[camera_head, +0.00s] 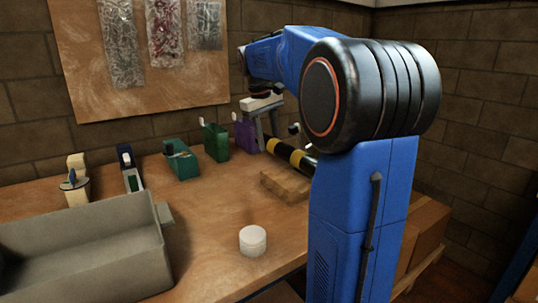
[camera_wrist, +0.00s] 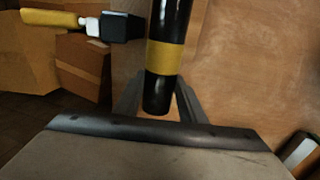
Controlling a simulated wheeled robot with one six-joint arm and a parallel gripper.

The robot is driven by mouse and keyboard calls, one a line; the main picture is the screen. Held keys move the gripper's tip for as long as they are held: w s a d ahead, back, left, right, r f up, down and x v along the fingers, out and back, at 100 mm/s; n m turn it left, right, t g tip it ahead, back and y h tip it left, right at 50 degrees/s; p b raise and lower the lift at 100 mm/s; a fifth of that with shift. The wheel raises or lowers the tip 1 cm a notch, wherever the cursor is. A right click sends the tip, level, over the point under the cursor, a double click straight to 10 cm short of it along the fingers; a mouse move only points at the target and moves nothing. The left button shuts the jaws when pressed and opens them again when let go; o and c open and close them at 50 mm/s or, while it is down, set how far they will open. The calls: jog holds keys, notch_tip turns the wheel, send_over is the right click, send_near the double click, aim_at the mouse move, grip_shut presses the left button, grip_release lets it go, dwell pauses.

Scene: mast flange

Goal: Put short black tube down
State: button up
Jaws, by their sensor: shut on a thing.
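The black tube (camera_wrist: 158,91) has a yellow band and lies between the two fingers of my gripper (camera_wrist: 160,104) in the wrist view. My gripper is shut on it near one end. The tube's far end runs out of the top of that view. In the head view the tube (camera_head: 279,148) shows black and yellow bands and slants down to the right below my gripper (camera_head: 265,128). Part of it is hidden behind my arm. I cannot tell whether the tube touches anything beneath it.
A wooden block (camera_head: 284,187) lies on the bench (camera_head: 205,215) near the tube. A white round container (camera_head: 253,241) stands in front. A grey tray (camera_head: 100,250) is at left; several small coloured holders line the back. A yellow-handled tool (camera_wrist: 120,27) is beside the tube.

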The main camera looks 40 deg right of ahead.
notch_tip(320, 180, up, 11)
jog(key=shift+f, duration=0.2)
